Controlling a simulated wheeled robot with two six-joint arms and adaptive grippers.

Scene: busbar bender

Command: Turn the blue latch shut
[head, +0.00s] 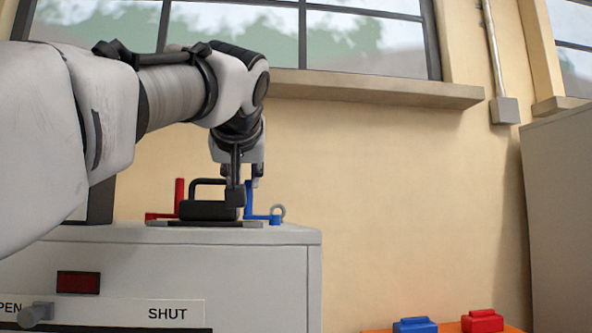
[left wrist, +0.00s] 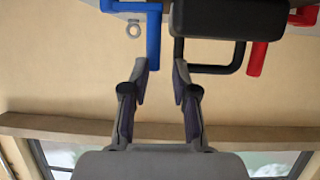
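The blue latch (head: 249,200) stands at the right of a black block with a handle (head: 209,207) on top of a grey cabinet. It has an upright bar and a low foot reaching right. In the left wrist view the blue latch (left wrist: 153,35) hangs in from the top, its end at the fingertips. My left gripper (head: 244,188) points down at the latch. In the left wrist view the gripper (left wrist: 161,82) is open, fingers either side of the bar's end; contact cannot be told. My right gripper is not in view.
A red latch (head: 179,197) stands left of the black block. A grey ring (head: 278,211) is beside the blue latch's foot. The cabinet (head: 200,262) front has OPEN and SHUT labels and a knob (head: 36,313). Blue (head: 415,325) and red (head: 482,321) blocks sit lower right.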

